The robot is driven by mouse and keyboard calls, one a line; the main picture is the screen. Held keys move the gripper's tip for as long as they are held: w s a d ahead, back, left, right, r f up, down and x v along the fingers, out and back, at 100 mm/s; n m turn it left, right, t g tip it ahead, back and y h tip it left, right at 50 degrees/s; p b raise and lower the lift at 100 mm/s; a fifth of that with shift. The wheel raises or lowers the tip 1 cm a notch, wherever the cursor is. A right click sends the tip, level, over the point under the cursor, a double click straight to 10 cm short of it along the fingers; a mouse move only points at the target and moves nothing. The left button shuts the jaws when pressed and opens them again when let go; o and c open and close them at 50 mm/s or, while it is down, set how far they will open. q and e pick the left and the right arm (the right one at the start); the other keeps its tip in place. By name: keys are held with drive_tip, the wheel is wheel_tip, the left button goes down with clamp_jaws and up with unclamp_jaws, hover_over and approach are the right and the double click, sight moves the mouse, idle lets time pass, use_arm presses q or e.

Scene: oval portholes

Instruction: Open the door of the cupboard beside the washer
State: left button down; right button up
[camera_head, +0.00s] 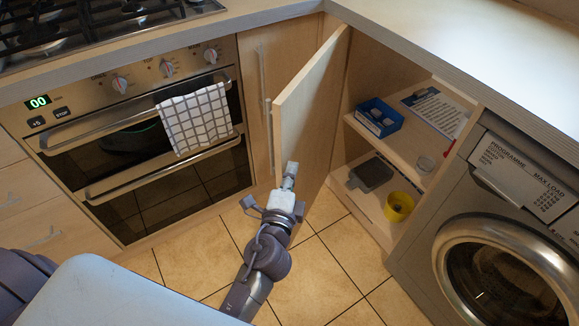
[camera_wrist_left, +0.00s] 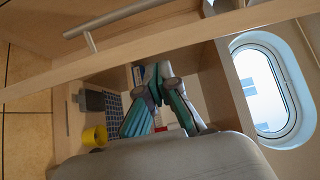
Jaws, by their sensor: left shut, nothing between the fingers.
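The light wood cupboard door (camera_head: 309,112) beside the washer stands open in the head view, swung out toward the oven side. Its long bar handle (camera_head: 269,135) is on the outer face. In the wrist view the door's edge (camera_wrist_left: 150,48) crosses the upper part, with the handle (camera_wrist_left: 105,20) beyond it. My left gripper (camera_head: 291,168) is shut and empty at the lower part of the door; its fingers (camera_wrist_left: 160,82) show against the cupboard's inside in the wrist view. I cannot tell whether it touches the door. My right gripper is not in view.
The open cupboard holds a blue box (camera_head: 379,118) on its shelf (camera_head: 399,144) and a yellow roll (camera_head: 399,206) below. The washer (camera_head: 466,205) stands right of it. The oven (camera_head: 140,140) with a checked towel (camera_head: 195,117) is left. Tiled floor (camera_head: 325,275) is clear.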

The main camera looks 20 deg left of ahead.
use_arm(q)
drive_tip(key=shift+w+a, duration=0.1)
drive_tip(key=shift+a, duration=0.1)
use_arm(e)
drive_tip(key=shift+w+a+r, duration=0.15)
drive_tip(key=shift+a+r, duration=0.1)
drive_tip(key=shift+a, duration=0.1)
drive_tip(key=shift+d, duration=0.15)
